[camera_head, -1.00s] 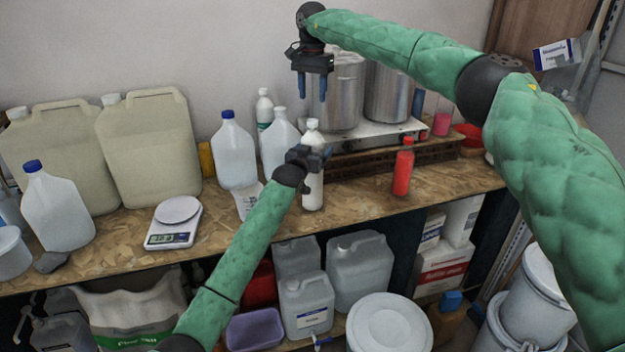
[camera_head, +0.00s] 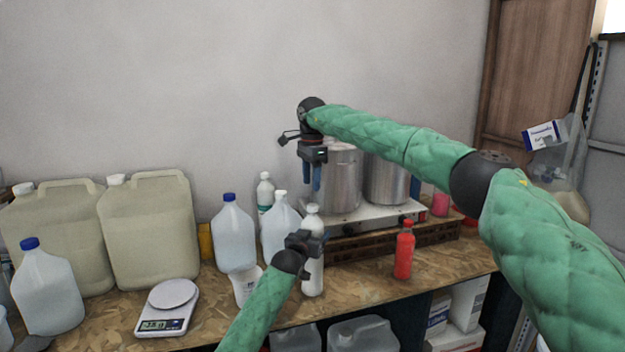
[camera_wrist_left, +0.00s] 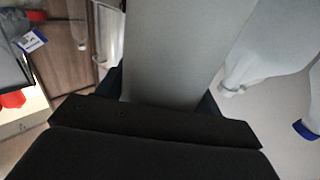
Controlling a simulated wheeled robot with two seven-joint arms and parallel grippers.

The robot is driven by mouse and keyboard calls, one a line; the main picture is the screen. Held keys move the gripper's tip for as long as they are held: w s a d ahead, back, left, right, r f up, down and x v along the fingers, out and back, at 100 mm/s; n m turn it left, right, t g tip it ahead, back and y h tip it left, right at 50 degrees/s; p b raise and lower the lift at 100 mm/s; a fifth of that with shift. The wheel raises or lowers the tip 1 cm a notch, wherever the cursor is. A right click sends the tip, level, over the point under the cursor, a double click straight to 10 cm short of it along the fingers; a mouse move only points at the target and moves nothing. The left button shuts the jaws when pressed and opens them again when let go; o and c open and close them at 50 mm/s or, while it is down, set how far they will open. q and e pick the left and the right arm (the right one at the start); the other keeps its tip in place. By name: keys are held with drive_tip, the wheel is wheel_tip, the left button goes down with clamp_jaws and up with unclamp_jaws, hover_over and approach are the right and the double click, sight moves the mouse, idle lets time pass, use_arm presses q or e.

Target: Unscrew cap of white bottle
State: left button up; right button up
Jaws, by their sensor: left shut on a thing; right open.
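The white bottle (camera_head: 313,276) stands upright on the wooden bench, its white cap (camera_head: 312,209) on top. My left gripper (camera_head: 308,243) is shut on the bottle's upper body, below the cap. In the left wrist view the bottle (camera_wrist_left: 185,50) fills the middle between the fingers, and its cap is not visible there. My right gripper (camera_head: 313,186) is open and empty, pointing down above and slightly behind the bottle's cap, in front of the steel pots. A gap to the cap shows in the head view.
A red bottle (camera_head: 404,252) stands to the right. Translucent jugs (camera_head: 235,235) and a white bottle (camera_head: 265,195) stand to the left and behind. Steel pots (camera_head: 343,180) on a hot plate (camera_head: 385,217) are close behind. A scale (camera_head: 168,305) sits at left.

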sight(313, 204)
drive_tip(key=m, duration=0.5)
drive_tip(key=shift+m, duration=0.4)
drive_tip(key=m, duration=0.5)
drive_tip(key=shift+r+m, duration=0.15)
drive_tip(key=shift+m, duration=0.15)
drive_tip(key=m, duration=0.5)
drive_tip(key=shift+m, duration=0.3)
drive_tip(key=m, duration=0.9)
drive_tip(key=shift+d+m, duration=0.1)
drive_tip(key=shift+m, duration=0.3)
drive_tip(key=m, duration=0.9)
drive_tip(key=shift+m, duration=0.4)
drive_tip(key=m, duration=0.5)
drive_tip(key=shift+m, duration=0.3)
drive_tip(key=shift+f, duration=3.95)
